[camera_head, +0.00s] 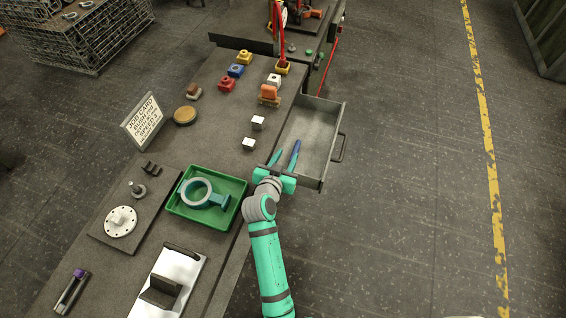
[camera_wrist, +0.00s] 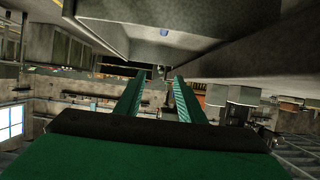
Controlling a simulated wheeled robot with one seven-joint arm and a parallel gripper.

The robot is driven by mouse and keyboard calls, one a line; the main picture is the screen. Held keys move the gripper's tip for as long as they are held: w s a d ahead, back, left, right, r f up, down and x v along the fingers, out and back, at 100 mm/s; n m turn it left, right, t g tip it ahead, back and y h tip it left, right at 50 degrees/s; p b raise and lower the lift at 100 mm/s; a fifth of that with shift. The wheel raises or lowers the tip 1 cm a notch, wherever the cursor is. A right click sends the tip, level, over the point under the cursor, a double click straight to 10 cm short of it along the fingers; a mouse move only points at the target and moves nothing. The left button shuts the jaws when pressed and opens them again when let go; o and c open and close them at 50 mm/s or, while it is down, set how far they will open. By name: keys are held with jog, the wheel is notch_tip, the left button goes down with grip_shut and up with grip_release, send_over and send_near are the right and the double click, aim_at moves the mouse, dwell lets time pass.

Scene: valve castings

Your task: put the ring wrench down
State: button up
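My gripper (camera_head: 285,154) reaches over the near end of an open grey drawer (camera_head: 328,116). In the wrist view its two green fingers (camera_wrist: 155,80) stand apart with nothing between them. A small blue thing (camera_wrist: 164,32) shows beyond the fingertips in the wrist view, against a grey surface. In the head view a dark blue strip (camera_head: 296,150) lies along the right finger; I cannot tell whether it is part of the finger or a tool handle. I cannot make out a ring wrench for certain.
A green tray (camera_head: 240,186) on the bench holds a teal casting with a pale ring (camera_head: 183,190). White cubes (camera_head: 249,144), coloured blocks (camera_head: 227,83), a job card (camera_head: 143,121) and a white fixture (camera_head: 190,268) also stand there. The floor at right is clear.

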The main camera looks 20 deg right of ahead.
jog(key=s+a+f+n+t+y, duration=0.1)
jog(key=s+a+n+y, duration=0.1)
jog(key=s+a, duration=0.35)
jog(key=s+a+f+n+y, duration=0.1)
jog(key=s+a+f, duration=0.1)
jog(key=s, duration=0.6)
jog(key=s+a+f+n+t+y, duration=0.1)
jog(key=s+a+n+y, duration=0.1)
jog(key=s+a, duration=0.35)
jog(key=s+a+r+n+t+y, duration=0.1)
jog(key=s+r, duration=0.4)
jog(key=s, duration=0.5)
jog(key=s+a+r+t+y, duration=0.1)
jog(key=s+r, duration=0.5)
jog(key=s, duration=0.4)
jog(key=shift+a+n, duration=0.25)
jog(key=shift+n, duration=0.15)
